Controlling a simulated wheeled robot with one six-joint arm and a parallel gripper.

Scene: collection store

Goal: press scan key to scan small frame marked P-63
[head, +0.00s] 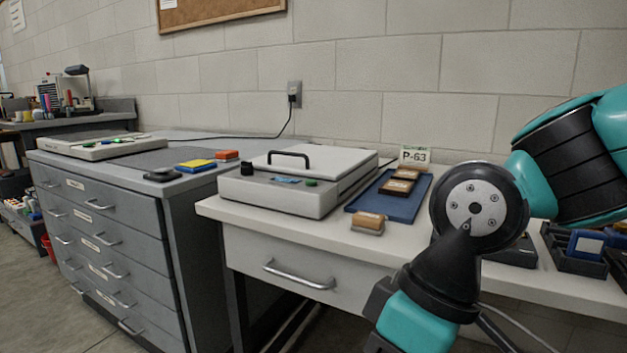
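A light grey flatbed scanner (285,198) stands on the white table. Its lid (315,160), with a black handle, looks closed. Its front panel has a black knob (247,169), a small blue display (288,180) and a green key (311,183); I cannot read any label there. A card reading P-63 (414,156) stands at the back of a blue tray (405,208). Small brown frames (397,187) lie in that tray. Whether anything lies under the lid is hidden. My arm crosses the right side; my gripper is outside the picture.
A small brown block on a grey base (368,222) sits before the tray. Dark trays (572,262) stand at the right, partly behind my arm.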

